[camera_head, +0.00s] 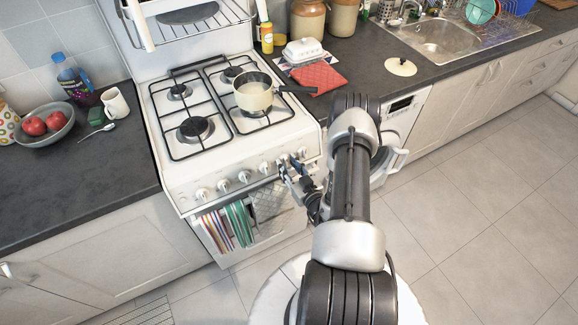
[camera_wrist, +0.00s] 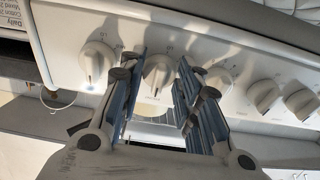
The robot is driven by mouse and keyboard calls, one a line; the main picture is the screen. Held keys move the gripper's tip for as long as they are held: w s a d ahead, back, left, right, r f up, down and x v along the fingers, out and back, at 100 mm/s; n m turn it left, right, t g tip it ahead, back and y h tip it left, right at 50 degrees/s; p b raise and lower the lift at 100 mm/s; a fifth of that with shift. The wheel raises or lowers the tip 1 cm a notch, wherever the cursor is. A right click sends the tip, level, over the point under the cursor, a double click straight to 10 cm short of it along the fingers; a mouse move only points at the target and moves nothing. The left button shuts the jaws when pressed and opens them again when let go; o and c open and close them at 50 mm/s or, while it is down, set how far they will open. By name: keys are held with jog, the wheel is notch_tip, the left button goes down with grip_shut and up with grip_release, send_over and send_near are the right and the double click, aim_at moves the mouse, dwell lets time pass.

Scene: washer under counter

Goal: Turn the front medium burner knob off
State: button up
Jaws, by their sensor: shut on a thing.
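A row of several white knobs runs along the front panel of the white stove (camera_head: 178,186). My gripper (camera_head: 287,168) is at the right part of this row in the head view. In the wrist view, my gripper (camera_wrist: 160,83) has its blue-lined fingers on either side of one white burner knob (camera_wrist: 157,70), shut on it. This knob is the second from the left there. A neighbouring knob (camera_wrist: 97,64) is to its left and another knob (camera_wrist: 214,77) to its right. The labels are too small to tell which burner the held knob serves.
A pot (camera_head: 253,96) sits on the right side of the hob, its dark handle pointing right. Striped towels (camera_head: 240,222) hang on the oven front below the knobs. A white washer (camera_head: 403,118) stands under the counter to the right. The floor at right is clear.

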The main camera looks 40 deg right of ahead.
jog(key=o, duration=1)
jog(key=shift+o, duration=0.2)
jog(key=v, duration=0.7)
jog(key=shift+s, duration=0.25)
